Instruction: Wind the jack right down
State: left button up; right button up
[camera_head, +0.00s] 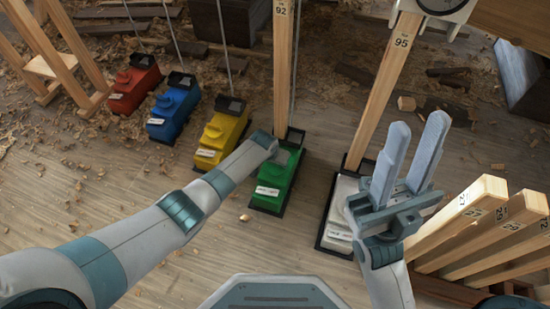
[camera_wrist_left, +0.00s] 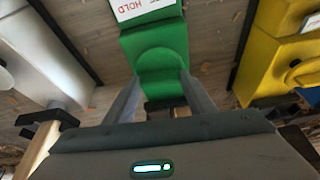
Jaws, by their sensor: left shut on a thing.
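The green jack (camera_head: 284,172) stands on the floor in a dark tray, with a wooden prop marked 92 (camera_head: 282,75) rising behind it. My left gripper (camera_head: 272,152) reaches it from the left and is shut on its round green knob. In the left wrist view the fingers (camera_wrist_left: 162,95) lie on either side of this knob (camera_wrist_left: 160,60), below a white label reading HOLD. The gripped part is partly hidden by the hand. My right gripper (camera_head: 418,128) is open and empty, raised in front of the white jack (camera_head: 340,205).
A yellow jack (camera_head: 222,132), a blue jack (camera_head: 173,110) and a red jack (camera_head: 133,85) stand in a row to the left. A prop marked 95 (camera_head: 385,90) rises at the white jack. Numbered timbers (camera_head: 505,215) stand at the right. Wood shavings litter the floor.

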dwell(0.3)
pick_arm(q)
jog(key=o, duration=1)
jog(key=shift+o, duration=0.2)
jog(key=shift+r, duration=0.15)
